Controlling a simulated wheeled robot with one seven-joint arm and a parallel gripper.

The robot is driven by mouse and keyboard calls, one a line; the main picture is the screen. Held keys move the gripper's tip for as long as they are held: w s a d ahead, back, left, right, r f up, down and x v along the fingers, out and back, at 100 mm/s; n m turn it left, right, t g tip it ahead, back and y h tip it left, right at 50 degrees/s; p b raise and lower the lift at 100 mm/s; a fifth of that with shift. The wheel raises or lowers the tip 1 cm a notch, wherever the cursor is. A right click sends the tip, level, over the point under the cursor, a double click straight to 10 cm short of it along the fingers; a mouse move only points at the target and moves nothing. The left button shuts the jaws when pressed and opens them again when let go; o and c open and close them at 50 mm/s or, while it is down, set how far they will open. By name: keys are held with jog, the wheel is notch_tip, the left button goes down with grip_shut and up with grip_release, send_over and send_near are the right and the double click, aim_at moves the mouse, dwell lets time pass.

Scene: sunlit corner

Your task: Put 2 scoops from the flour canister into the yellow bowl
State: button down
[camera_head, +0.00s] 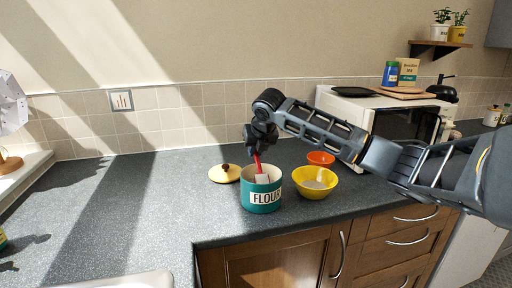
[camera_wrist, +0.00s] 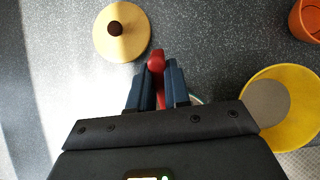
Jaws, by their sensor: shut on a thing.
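The teal flour canister (camera_head: 247,197), labelled FLOUR, stands open on the counter. My gripper (camera_head: 258,149) is above it, shut on the red handle of a scoop (camera_head: 257,160). The handle also shows between the fingers in the wrist view (camera_wrist: 156,63). The scoop's pale head (camera_head: 262,178) is at the canister's mouth; whether it holds flour I cannot tell. The yellow bowl (camera_head: 314,191) stands just right of the canister, with a pale grey-white patch of contents inside. The bowl also shows at the right of the wrist view (camera_wrist: 304,108). My arm hides most of the canister there.
A round wooden lid (camera_head: 222,175) with a dark knob lies left of and behind the canister. An orange bowl (camera_head: 321,158) stands behind the yellow bowl. A white microwave (camera_head: 385,117) is at the back right.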

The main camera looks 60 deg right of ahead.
jog(key=shift+w+d+r+g+y+p, duration=0.2)
jog(key=shift+r+g+y+p, duration=0.05)
jog(key=shift+r+p, duration=0.3)
jog(key=shift+w+d+r+g+y+p, duration=0.2)
jog(key=shift+d+r+y+p, duration=0.1)
jog(key=shift+r+p, duration=0.25)
jog(key=shift+w+d+r+g+y+p, duration=0.15)
jog(key=shift+r+g+y+p, duration=0.2)
jog(key=shift+p, duration=0.3)
jog(key=shift+w+d+g+y, duration=0.25)
jog(key=shift+g+y, duration=0.15)
jog(key=shift+y, duration=0.1)
jog(key=shift+w+d+r+g+y, duration=0.15)
jog(key=shift+w+d+g+y, duration=0.1)
jog(key=shift+g+y, duration=0.35)
jog(key=shift+w+d+r+g+y, duration=0.15)
jog(key=shift+d+g+y, duration=0.2)
jog(key=shift+y, duration=0.35)
jog(key=shift+a, duration=0.1)
jog(key=shift+s, duration=0.1)
